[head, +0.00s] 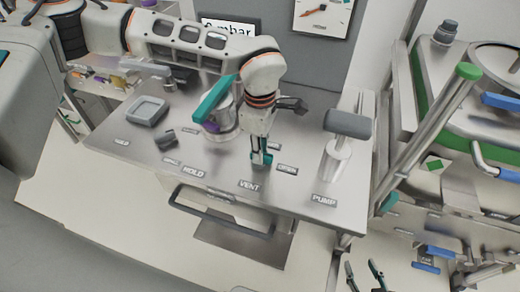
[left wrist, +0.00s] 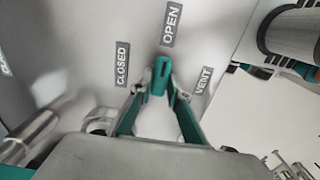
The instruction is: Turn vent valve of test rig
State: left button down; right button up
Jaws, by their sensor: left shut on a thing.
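The vent valve's teal handle (left wrist: 160,75) is between my left gripper's fingertips (left wrist: 160,92) in the left wrist view. The fingers are shut on it. Its far end lies just below the OPEN label (left wrist: 171,25), with the CLOSED label (left wrist: 122,65) to the left and the VENT label (left wrist: 203,81) to the right. In the head view my left gripper (head: 262,160) points down at the rig's metal top (head: 215,165), behind the VENT label, and mostly hides the handle. My right gripper (head: 365,272) is low in the head view, fingers apart and empty.
A teal lever (head: 213,97) on a metal cylinder stands left of my left gripper. A pump handle (head: 348,123) rises at the right of the rig. A drawer-like bar handle (head: 222,212) is on the front. A green-capped post (head: 425,130) and a cart stand further right.

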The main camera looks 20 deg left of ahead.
pick_arm(q)
jog(key=shift+r, duration=0.1)
dwell(0.3)
jog(key=c, duration=1.9)
grip_release()
notch_tip(320, 180, up, 12)
jog(key=shift+f, duration=0.1)
